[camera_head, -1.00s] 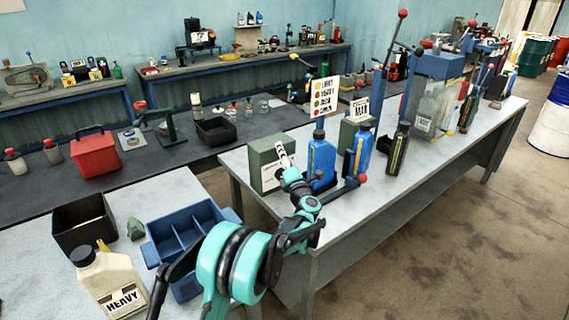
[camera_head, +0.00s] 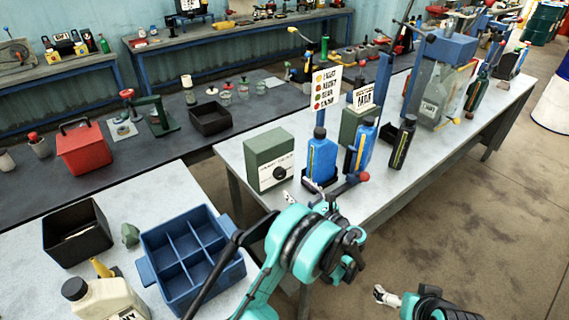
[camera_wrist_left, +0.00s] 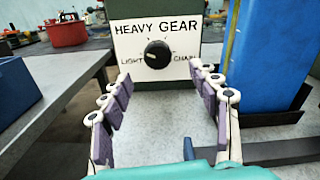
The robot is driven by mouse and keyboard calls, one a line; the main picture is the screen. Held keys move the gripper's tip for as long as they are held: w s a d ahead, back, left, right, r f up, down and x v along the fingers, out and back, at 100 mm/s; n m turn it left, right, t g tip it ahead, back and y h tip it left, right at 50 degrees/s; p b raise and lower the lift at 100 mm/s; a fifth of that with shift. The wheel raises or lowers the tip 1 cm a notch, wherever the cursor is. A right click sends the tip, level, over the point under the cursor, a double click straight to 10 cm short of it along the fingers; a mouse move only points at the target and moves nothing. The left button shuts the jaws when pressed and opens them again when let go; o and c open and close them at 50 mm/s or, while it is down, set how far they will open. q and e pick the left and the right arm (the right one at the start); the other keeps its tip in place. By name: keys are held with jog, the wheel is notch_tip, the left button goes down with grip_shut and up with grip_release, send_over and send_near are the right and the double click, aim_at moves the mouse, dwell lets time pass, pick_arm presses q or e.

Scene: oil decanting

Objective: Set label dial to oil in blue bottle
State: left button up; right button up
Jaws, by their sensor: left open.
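The label dial is a black knob (camera_head: 279,173) on the white front of a green box (camera_head: 268,148). In the left wrist view the knob (camera_wrist_left: 157,54) is ringed by the words HEAVY, GEAR, LIGHT and CHAIN. I cannot tell surely which word it points at. My left gripper (camera_wrist_left: 160,74) is open and empty, its fingers in front of and below the knob, apart from it. One blue bottle (camera_head: 321,158) stands right of the box, and another blue bottle (camera_head: 364,145) farther right. My right gripper (camera_head: 385,296) is at the bottom right, away from the bench; its jaw opening is unclear.
A sign (camera_head: 326,88) with coloured dots and oil names stands behind the bottles. A lever with a red knob (camera_head: 362,176) is beside the first bottle. A blue divided tray (camera_head: 190,260) and a cream jug (camera_head: 108,300) are on the left bench.

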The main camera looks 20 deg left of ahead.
aim_at(282, 176)
pick_arm(q)
jog(key=shift+a+f, duration=0.1)
jog(key=shift+a, duration=0.15)
jog(key=b+x, duration=0.1)
jog(key=x, duration=0.5)
jog(key=shift+a+b, duration=0.1)
jog(key=shift+b, duration=0.25)
jog(key=shift+w+a, duration=0.3)
jog(key=shift+a, duration=0.05)
jog(key=c, duration=1.2)
